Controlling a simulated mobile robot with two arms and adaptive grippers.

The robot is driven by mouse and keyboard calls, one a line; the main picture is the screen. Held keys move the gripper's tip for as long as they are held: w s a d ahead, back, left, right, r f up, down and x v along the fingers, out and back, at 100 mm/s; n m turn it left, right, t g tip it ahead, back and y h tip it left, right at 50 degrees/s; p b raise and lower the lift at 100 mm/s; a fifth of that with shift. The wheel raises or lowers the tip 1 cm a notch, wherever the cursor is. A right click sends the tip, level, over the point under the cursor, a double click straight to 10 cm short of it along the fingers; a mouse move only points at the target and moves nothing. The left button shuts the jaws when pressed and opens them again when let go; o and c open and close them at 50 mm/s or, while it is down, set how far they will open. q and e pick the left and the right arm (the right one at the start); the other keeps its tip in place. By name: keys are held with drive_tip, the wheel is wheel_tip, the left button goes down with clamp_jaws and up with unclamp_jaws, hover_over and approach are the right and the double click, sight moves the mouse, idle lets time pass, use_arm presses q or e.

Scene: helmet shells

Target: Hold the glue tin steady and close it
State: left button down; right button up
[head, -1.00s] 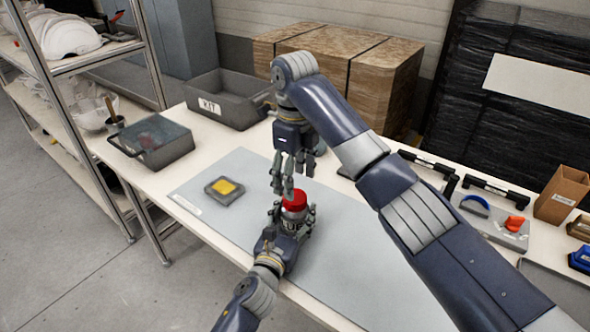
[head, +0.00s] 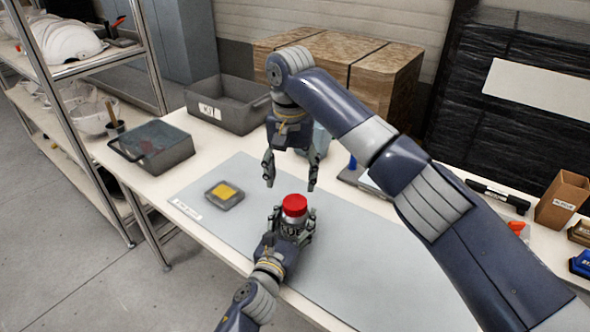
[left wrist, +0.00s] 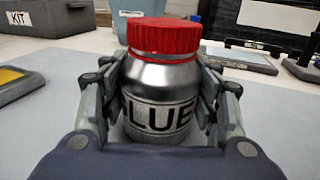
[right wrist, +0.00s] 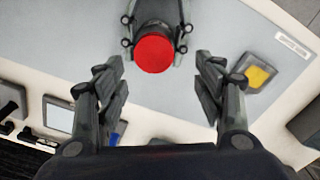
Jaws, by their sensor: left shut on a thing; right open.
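The glue tin (left wrist: 160,90) is a silver bottle-shaped tin with "GLUE" lettering, partly hidden by the fingers. It stands upright on the grey mat (head: 345,245). Its red ribbed cap (head: 294,205) sits on top and also shows in the left wrist view (left wrist: 165,37) and the right wrist view (right wrist: 154,52). My left gripper (head: 295,222) is shut around the tin's body. My right gripper (head: 291,187) is open and empty, fingers pointing down, above and a little behind the cap. In the right wrist view its open fingers (right wrist: 160,85) are apart from the cap.
A yellow pad in a grey case (head: 225,193) lies left on the mat. A cardboard box (head: 562,197) stands far right. The mat around the tin is mostly clear.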

sight(295, 201)
drive_tip(key=n, duration=0.6)
drive_tip(key=shift+r, duration=0.2)
drive_tip(key=n, duration=0.3)
drive_tip(key=shift+r+n, duration=0.1)
drive_tip(key=shift+n, duration=0.3)
drive_tip(key=n, duration=0.3)
drive_tip(key=shift+d+r+n, duration=0.1)
drive_tip(key=shift+d+n, duration=0.05)
drive_tip(key=shift+n, duration=0.25)
drive_tip(key=n, duration=0.5)
drive_tip(key=shift+d+r+n, duration=0.1)
drive_tip(key=shift+n, duration=0.2)
drive_tip(key=n, duration=0.6)
drive_tip(key=shift+d+r+n, duration=0.15)
drive_tip(key=shift+n, duration=0.25)
drive_tip(key=shift+f, duration=4.05)
